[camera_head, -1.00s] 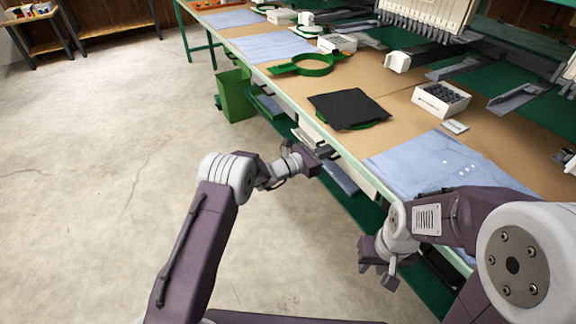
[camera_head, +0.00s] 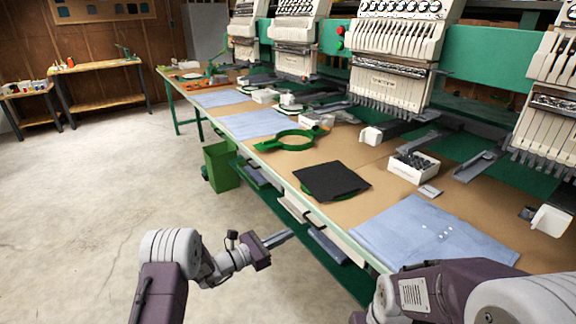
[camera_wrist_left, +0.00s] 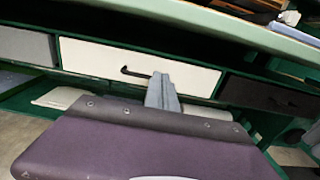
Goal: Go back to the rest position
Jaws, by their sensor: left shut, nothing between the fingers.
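My left gripper (camera_head: 278,238) is shut and empty in the head view, low in front of the long table's front edge. In the left wrist view its closed fingers (camera_wrist_left: 163,92) point toward a white drawer front (camera_wrist_left: 140,68) with a dark handle, under the table edge. I cannot tell the exact gap, but no contact shows. My right arm (camera_head: 450,290) comes in at the lower right of the head view. Its gripper is out of the picture.
The long table (camera_head: 375,150) holds a black cloth square (camera_head: 332,180), a green hoop (camera_head: 290,141), a white box (camera_head: 413,167) and blue cloth (camera_head: 430,232). Embroidery machines (camera_head: 390,65) stand behind. A green bin (camera_head: 221,166) is beside the table. The floor (camera_head: 80,200) at left is clear.

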